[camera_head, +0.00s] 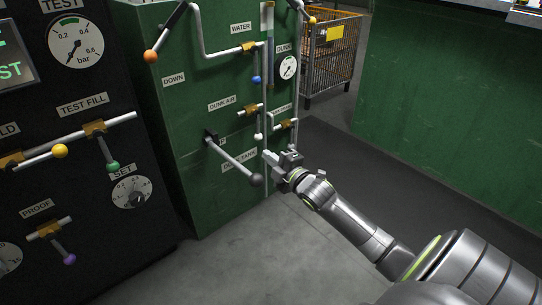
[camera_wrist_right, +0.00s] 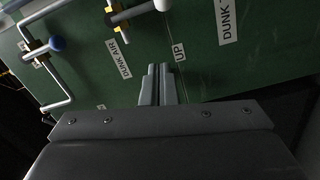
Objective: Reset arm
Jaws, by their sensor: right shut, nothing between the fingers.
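My right arm reaches in from the lower right of the head view. Its gripper (camera_head: 270,157) is in front of the green cabinet (camera_head: 205,120), near its right edge. In the right wrist view the two fingers (camera_wrist_right: 161,86) lie together with nothing between them, pointing at the green panel close to the UP label (camera_wrist_right: 179,52). A lever with a dark ball knob (camera_head: 256,180) sticks out just left of and below the gripper in the head view. I cannot tell if they touch. My left gripper is not in view.
A pipe with a blue-knobbed valve (camera_head: 256,79) and a white knob (camera_head: 258,136) are close above the gripper. An orange-knobbed lever (camera_head: 151,56) is higher left. A black test panel (camera_head: 70,150) stands at left, a wire cart (camera_head: 331,60) behind. The floor (camera_head: 270,250) in front is clear.

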